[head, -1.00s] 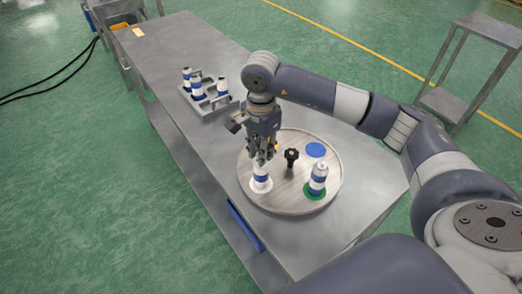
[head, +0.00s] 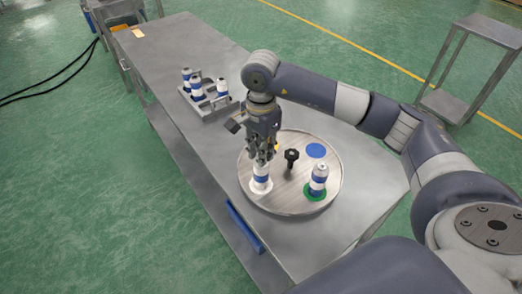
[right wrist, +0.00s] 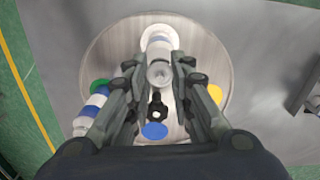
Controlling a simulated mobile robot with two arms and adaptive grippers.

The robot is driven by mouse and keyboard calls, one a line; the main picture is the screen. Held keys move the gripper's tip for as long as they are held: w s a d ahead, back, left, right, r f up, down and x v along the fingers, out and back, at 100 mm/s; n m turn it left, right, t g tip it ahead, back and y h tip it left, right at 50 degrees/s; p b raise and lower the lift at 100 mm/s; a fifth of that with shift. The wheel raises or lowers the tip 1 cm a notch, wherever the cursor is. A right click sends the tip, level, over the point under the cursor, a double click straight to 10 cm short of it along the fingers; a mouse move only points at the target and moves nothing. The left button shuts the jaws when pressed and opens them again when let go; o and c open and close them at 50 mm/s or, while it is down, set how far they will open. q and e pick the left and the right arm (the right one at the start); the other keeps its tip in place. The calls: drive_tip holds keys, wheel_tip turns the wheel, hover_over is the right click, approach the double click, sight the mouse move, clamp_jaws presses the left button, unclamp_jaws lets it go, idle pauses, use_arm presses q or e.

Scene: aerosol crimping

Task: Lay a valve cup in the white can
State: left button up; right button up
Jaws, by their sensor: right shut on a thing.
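The white can (head: 261,182), with a blue band, stands upright on a white disc at the near left of the round turntable (head: 290,203). My right gripper (head: 262,158) points down directly over it. In the right wrist view, my right gripper (right wrist: 156,75) is shut on a small pale round piece (right wrist: 159,73), seemingly the valve cup. The can (right wrist: 160,42) shows just beyond it. I cannot tell whether the piece touches the can's mouth. In the head view the fingers hide the piece. My left gripper is not in view.
Another blue-banded can (head: 318,180) stands on a green disc at the turntable's right. A black knob (head: 291,157) rises at the centre. The blue disc (head: 316,150) is empty. A grey tray (head: 207,104) with several cans is farther back on the steel table.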

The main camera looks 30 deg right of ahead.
drive_tip(key=o, duration=0.7)
drive_tip(key=shift+o, duration=0.4)
drive_tip(key=o, duration=0.5)
drive_tip(key=shift+r, duration=0.1)
drive_tip(key=shift+r+p, duration=1.55)
drive_tip(key=shift+r, duration=1.9)
drive_tip(key=shift+s+f, duration=0.1)
drive_tip(key=shift+f, duration=0.05)
